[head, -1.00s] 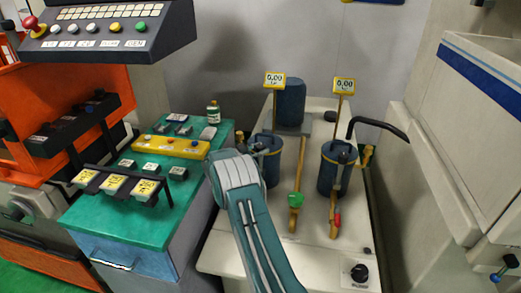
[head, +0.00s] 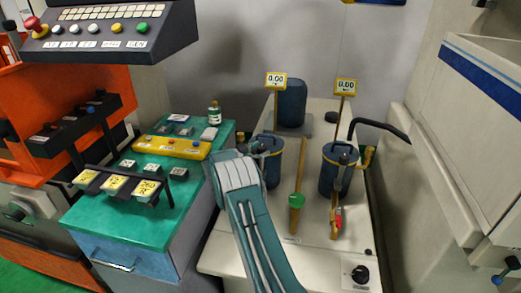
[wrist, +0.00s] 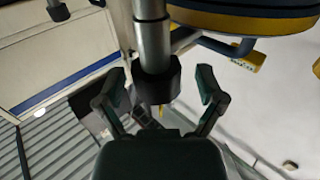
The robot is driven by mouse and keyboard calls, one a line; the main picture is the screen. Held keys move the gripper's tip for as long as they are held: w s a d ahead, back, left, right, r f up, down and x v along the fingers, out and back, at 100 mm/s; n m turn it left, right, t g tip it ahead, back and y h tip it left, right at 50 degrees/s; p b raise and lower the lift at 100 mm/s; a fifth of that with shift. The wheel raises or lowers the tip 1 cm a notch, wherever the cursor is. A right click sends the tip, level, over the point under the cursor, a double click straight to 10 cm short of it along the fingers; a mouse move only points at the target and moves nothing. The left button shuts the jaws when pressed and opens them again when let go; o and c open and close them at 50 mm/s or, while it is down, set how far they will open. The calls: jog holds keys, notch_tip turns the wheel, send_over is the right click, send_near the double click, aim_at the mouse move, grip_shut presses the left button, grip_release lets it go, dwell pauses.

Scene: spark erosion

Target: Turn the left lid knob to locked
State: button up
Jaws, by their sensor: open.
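The left blue canister (head: 271,168) stands on the white machine top, partly hidden behind my arm. Dark fittings on its lid (head: 262,146) sit close to my gripper, and I cannot make out the knob's setting. In the wrist view my gripper (wrist: 160,82) is open, its two dark fingers apart. A dark cylindrical knob-like end (wrist: 159,82) on a grey rod shows between the fingers, with visible gaps on both sides. A blue round body with a yellow rim (wrist: 255,22) is at the upper right of that view.
A second blue canister (head: 338,170) stands to the right with a black hose. Yellow-framed 0.00 displays (head: 276,80) rise on posts. A green-topped cabinet (head: 95,215) with a yellow bar is on the left, below a control panel (head: 110,30). The white top's front (head: 320,262) is mostly clear.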

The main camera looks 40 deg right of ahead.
jog(key=a, duration=0.7)
jog(key=shift+w+a, duration=0.3)
jog(key=shift+w, duration=0.1)
jog(key=shift+f, duration=0.1)
